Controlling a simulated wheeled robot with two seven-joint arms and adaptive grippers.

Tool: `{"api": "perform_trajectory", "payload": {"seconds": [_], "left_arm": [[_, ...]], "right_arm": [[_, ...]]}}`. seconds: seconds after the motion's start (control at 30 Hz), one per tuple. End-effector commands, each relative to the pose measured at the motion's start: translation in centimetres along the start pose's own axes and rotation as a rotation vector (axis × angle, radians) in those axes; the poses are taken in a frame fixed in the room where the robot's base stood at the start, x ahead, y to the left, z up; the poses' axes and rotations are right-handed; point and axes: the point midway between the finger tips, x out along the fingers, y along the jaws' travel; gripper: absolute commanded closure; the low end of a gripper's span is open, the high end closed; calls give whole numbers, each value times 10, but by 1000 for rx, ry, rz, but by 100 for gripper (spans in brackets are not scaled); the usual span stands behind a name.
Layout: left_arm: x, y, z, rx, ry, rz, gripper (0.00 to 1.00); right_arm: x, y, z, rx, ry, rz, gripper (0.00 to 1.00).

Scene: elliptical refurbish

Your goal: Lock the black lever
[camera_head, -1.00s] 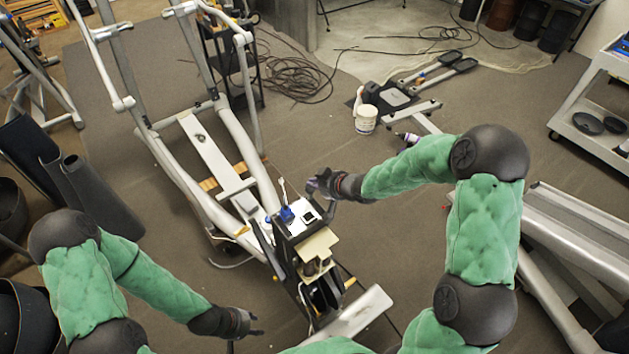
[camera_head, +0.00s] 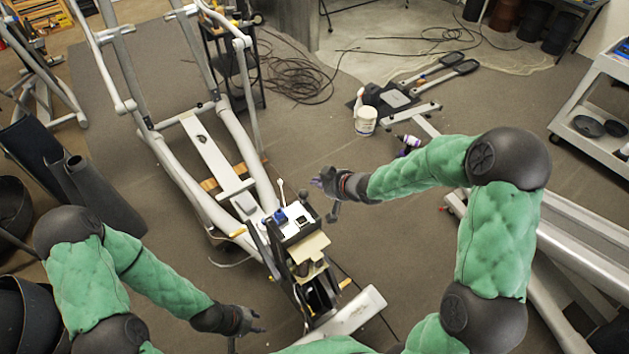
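The elliptical's dark mechanism (camera_head: 312,284) stands in the lower middle, with a white-and-blue top. A small black part, which looks like the black lever (camera_head: 333,212), sticks up at its right side. My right gripper (camera_head: 322,182) is just above this part, its fingers pointing left. A small gap seems to lie between them, though contact is hard to judge. Its finger opening is too small to tell. My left gripper (camera_head: 258,321) is low, left of the mechanism, with its fingertips apart and nothing visible between them.
The elliptical's grey frame (camera_head: 215,165) runs up to the left. A white bucket (camera_head: 366,121) stands on the floor behind my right forearm. A grey cart (camera_head: 590,120) is at the right. Coiled cables (camera_head: 298,78) lie at the back.

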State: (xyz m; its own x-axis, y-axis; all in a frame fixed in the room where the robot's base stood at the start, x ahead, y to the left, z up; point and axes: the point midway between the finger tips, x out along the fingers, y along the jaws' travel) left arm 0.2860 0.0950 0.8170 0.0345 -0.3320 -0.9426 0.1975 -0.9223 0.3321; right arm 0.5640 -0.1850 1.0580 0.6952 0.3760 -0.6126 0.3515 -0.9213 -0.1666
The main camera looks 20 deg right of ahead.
Motion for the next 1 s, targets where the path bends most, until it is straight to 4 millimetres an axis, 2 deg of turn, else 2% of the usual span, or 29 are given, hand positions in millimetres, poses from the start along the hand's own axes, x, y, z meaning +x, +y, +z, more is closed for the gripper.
{"api": "perform_trajectory", "payload": {"seconds": [0.03,0.2,0.4,1.0], "left_arm": [[-5,2,0,-1,1,0,60],[-13,4,0,-2,1,0,60],[-19,6,0,-1,1,0,60],[-19,6,0,-1,0,0,60]], "right_arm": [[-13,0,-3,0,2,1,100],[-43,0,-2,0,2,1,100],[-62,0,-1,0,1,0,100],[-65,0,0,-1,1,-1,100]]}}
